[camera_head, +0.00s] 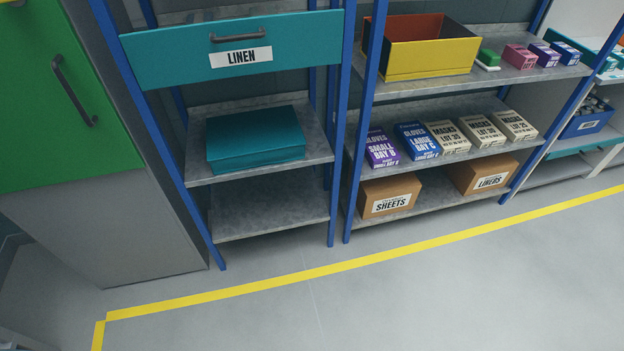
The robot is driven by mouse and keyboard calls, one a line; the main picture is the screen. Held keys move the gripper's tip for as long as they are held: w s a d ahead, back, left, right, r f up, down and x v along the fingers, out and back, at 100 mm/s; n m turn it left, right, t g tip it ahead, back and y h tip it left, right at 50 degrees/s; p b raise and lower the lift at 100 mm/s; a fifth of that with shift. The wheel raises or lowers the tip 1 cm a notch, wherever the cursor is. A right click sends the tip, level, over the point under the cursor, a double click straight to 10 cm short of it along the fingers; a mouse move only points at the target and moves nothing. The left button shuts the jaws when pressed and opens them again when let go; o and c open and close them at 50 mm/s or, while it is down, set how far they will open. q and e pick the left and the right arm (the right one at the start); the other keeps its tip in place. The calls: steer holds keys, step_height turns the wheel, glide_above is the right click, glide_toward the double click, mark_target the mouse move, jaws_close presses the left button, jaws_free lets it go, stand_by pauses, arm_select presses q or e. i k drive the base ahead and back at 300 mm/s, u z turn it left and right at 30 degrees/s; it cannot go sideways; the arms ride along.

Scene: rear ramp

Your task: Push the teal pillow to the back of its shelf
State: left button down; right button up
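A teal block-shaped item (256,142), the only pillow-like thing in view, lies flat on the middle grey shelf (195,165) of the left rack. It sits below the teal drawer labelled LINEN (180,58). A strip of bare shelf shows in front of it and to its left. Its far edge lies toward the back of the shelf, and I cannot tell if it touches anything there. Neither of my grippers is in view.
Blue posts (337,130) flank the shelf. The lower shelf (270,205) is empty. The right rack holds glove and mask boxes (452,138), brown cartons (390,195) and a yellow bin (430,57). A green cabinet (60,120) stands left. The floor in front is clear, with a yellow line (330,268).

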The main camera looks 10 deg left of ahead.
mark_target(240, 142)
steer(key=z, duration=0.5)
steer(key=k, duration=0.7)
steer(key=z, duration=0.6)
steer(key=i, duration=1.8)
steer(key=u, duration=1.65)
steer(key=i, duration=0.9)
steer(key=u, duration=0.9)
